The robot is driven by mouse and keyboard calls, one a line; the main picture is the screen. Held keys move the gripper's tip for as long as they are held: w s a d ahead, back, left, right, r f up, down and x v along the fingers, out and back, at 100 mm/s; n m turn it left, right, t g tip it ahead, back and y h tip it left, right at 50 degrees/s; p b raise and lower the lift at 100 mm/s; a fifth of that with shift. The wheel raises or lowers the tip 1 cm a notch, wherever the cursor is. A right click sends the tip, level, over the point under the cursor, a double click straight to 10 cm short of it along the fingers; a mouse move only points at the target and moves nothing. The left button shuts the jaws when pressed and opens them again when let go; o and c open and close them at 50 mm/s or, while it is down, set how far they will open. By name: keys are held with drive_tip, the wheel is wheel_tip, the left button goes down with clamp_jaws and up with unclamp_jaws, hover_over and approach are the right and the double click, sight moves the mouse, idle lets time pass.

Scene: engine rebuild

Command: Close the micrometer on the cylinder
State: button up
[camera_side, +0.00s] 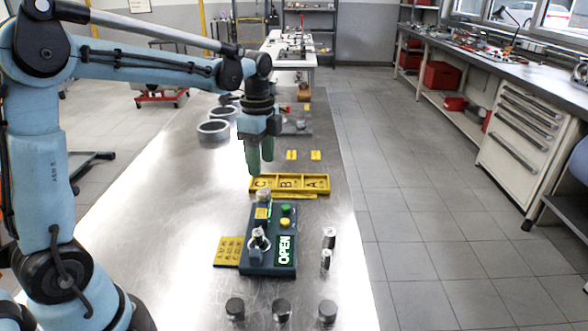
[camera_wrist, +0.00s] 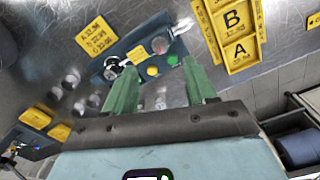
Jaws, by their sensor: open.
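The micrometer station is a dark teal box (camera_side: 258,269) in the middle of the table in the side view, with a lit green display (camera_side: 284,250) reading OPEN. A small metal cylinder (camera_side: 258,235) appears to stand at its measuring spot; whether jaws touch it is too small to tell. A yellow button (camera_side: 285,209) and a green button (camera_side: 285,222) sit on top. In the wrist view the yellow button (camera_wrist: 152,71) and green button (camera_wrist: 172,60) lie beyond my fingertips. My gripper (camera_side: 259,158) is open and empty, pointing down behind and above the station.
A yellow tray marked A, B and C (camera_side: 290,184) lies behind the station. A yellow text card (camera_side: 228,251) is at its left. Small metal parts (camera_side: 329,237) stand at its right, and dark-topped cylinders (camera_side: 281,309) along the front. Metal rings (camera_side: 213,131) stand farther back.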

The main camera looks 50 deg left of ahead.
sight(263, 192)
wheel_tip(263, 192, down, 8)
drive_tip(key=shift+f, duration=0.1)
idle(0.4)
clamp_jaws()
